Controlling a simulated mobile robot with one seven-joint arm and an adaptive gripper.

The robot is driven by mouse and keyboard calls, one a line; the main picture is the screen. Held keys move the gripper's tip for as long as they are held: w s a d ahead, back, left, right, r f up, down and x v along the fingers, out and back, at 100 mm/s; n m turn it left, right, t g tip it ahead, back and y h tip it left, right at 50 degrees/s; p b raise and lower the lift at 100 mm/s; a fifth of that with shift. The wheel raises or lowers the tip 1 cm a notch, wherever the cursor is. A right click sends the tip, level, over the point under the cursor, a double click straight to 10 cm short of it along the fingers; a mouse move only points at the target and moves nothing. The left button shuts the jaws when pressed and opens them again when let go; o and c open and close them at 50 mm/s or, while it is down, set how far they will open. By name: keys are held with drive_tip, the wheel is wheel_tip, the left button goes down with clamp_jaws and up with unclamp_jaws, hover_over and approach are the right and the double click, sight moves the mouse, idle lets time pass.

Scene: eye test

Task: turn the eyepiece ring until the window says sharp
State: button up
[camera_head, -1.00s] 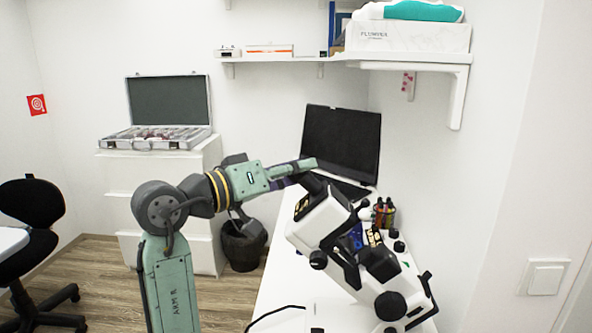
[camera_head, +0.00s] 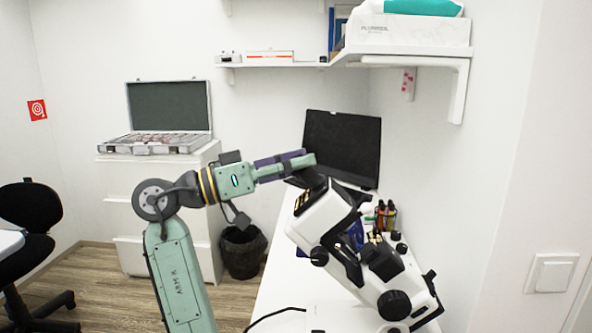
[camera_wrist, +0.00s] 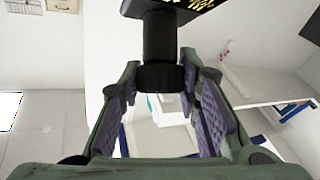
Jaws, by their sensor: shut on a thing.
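A white and black microscope (camera_head: 330,225) stands tilted on the white bench in the head view. Its dark eyepiece (camera_head: 312,180) is at the upper end, partly hidden by my gripper (camera_head: 303,165). In the wrist view a black tube ends in the ribbed eyepiece ring (camera_wrist: 160,77). My gripper (camera_wrist: 160,82) is shut on that ring, its purple-padded fingers on either side. A dark window with gold marks (camera_head: 303,202) sits on the microscope body below the eyepiece. It is cut off at the top in the wrist view (camera_wrist: 190,5). Its wording is unreadable.
A dark laptop screen (camera_head: 342,147) stands behind the microscope. Small bottles (camera_head: 385,213) stand to its right. A wall shelf (camera_head: 400,57) with boxes hangs above. A waste bin (camera_head: 242,250) stands on the floor left of the bench.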

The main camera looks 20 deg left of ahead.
drive_tip(key=shift+m+g+h, duration=0.5)
drive_tip(key=shift+m+g, duration=0.1)
drive_tip(key=shift+m, duration=0.1)
drive_tip(key=o, duration=1.2)
drive_tip(key=v, duration=1.2)
